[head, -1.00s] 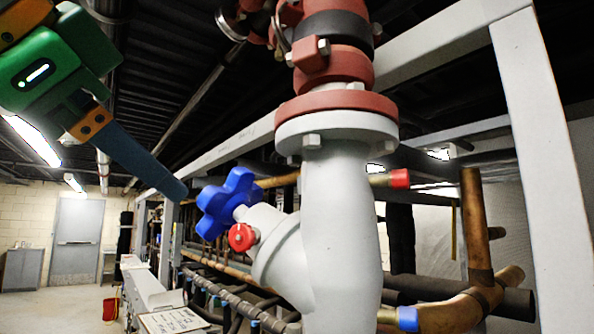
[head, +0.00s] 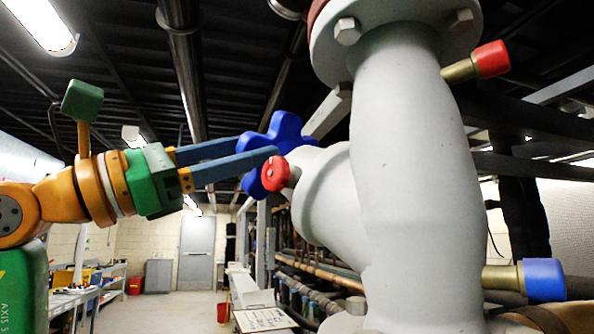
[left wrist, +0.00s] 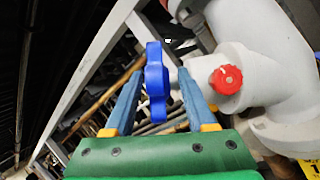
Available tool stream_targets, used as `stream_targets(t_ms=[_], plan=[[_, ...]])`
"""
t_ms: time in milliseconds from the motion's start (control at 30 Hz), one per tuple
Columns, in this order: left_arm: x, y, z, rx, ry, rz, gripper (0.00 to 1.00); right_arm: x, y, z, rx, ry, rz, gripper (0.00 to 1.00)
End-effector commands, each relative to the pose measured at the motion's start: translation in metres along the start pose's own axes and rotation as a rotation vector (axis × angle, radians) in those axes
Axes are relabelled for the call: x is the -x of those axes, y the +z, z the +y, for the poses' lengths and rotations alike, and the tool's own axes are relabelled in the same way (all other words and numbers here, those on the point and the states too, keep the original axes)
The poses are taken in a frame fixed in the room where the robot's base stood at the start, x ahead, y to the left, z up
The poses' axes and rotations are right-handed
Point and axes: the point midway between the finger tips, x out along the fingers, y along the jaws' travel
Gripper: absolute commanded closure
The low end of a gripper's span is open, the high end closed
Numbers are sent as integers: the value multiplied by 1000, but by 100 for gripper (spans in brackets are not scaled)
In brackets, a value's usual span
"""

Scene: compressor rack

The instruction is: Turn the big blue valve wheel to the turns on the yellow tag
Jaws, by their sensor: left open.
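The big blue valve wheel (head: 283,128) is lobed and sits on the left end of a grey-white valve body (head: 330,190). It also shows nearly edge-on in the left wrist view (left wrist: 155,92). My left gripper (head: 262,148) comes in from the left with its blue fingers apart. In the left wrist view its fingers (left wrist: 160,73) stand on either side of the wheel, and contact cannot be made out. A yellow piece with dark marks (left wrist: 309,168) is cut off at the lower right corner; I cannot tell whether it is the tag. My right gripper is not in view.
A small red knob (head: 275,174) is close to the lower finger and the wheel. A red-capped stub (head: 490,60) and a blue-capped stub (head: 543,280) stick out on the pipe's right. Pipes run behind; open floor lies at the lower left.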

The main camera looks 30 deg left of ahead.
Motion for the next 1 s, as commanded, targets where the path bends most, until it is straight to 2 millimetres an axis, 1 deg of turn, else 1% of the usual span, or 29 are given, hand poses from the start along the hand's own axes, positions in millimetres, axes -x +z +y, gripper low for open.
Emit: stream_targets(t_ms=[33,100,167,333,400,467,567,767,800,867,900,967,1000], plan=[[2,-15,0,-13,8,59,43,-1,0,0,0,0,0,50],[0,-25,2,-22,13,104,43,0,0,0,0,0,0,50],[-8,-27,3,-24,13,116,43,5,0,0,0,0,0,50],[-45,-29,4,-23,10,114,43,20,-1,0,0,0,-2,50],[-56,-29,4,-22,10,112,43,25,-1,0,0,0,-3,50],[-63,-31,4,-22,11,112,43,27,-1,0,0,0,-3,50],[-68,-32,3,-23,12,109,43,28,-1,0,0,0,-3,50],[-68,-33,2,-23,12,108,43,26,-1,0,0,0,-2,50],[-68,-33,2,-23,12,108,53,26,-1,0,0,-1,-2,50],[-68,-33,2,-23,12,107,70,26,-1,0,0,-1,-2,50],[-68,-33,2,-23,12,107,80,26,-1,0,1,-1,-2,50],[-68,-33,2,-23,13,107,96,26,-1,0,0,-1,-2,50],[-68,-33,2,-23,13,107,100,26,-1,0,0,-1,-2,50]])
